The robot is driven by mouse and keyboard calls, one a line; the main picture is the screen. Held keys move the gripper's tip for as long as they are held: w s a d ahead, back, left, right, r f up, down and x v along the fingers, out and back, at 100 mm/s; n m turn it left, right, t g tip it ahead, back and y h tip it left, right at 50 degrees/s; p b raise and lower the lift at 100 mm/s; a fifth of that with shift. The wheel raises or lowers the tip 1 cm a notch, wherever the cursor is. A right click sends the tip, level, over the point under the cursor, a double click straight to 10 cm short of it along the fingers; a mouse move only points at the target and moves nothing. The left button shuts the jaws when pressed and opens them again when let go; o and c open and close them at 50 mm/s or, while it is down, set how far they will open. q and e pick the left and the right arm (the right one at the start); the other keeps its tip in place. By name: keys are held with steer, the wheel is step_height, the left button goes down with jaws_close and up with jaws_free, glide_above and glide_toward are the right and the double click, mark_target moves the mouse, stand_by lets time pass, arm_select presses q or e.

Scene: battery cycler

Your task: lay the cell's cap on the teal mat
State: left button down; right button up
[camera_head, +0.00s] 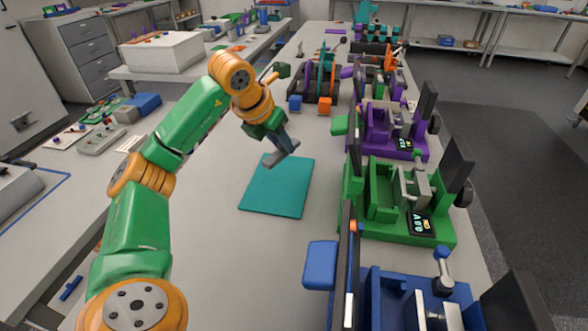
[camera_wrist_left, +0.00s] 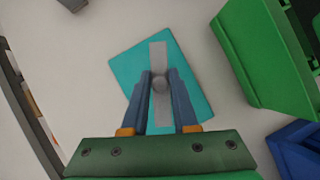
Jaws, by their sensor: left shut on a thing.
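My left gripper (camera_head: 284,150) is shut on the cap (camera_wrist_left: 159,55), a long flat grey bar with a round knob in its middle. In the left wrist view the fingers (camera_wrist_left: 160,76) close on either side of the knob. The teal mat (camera_head: 272,193) lies flat on the pale bench below. In the left wrist view the cap lines up over the mat (camera_wrist_left: 197,95); in the head view it shows at the mat's far edge. The gap between cap and mat is hard to judge. My right gripper is not in view.
A green cycler (camera_head: 405,222), a purple cycler (camera_head: 380,135) and a blue cycler (camera_head: 390,290) stand in a row right of the mat. The bench in front of the mat is bare.

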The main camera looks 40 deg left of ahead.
mark_target(285, 176)
arm_select(q)
steer(key=f, duration=0.2)
steer(key=f+b, duration=0.1)
steer(key=f, duration=0.1)
steer(key=s+f, duration=0.1)
steer(key=f, duration=0.2)
steer(key=shift+s+a, duration=0.1)
steer(key=shift+a, duration=0.15)
steer(key=shift+d+f, duration=0.1)
steer(key=shift+f, duration=0.1)
steer(key=c, duration=0.7)
jaws_free()
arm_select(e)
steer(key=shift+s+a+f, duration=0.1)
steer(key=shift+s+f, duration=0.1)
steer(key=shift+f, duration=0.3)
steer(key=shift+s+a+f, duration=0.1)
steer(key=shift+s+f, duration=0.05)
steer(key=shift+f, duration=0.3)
arm_select(q)
steer(key=shift+r, duration=0.4)
steer(key=p+v, duration=0.1)
steer(key=v, duration=0.9)
steer(key=shift+s+r, duration=0.1)
steer(key=shift+r, duration=0.15)
steer(key=shift+s+r, duration=0.3)
steer(key=shift+r, duration=0.05)
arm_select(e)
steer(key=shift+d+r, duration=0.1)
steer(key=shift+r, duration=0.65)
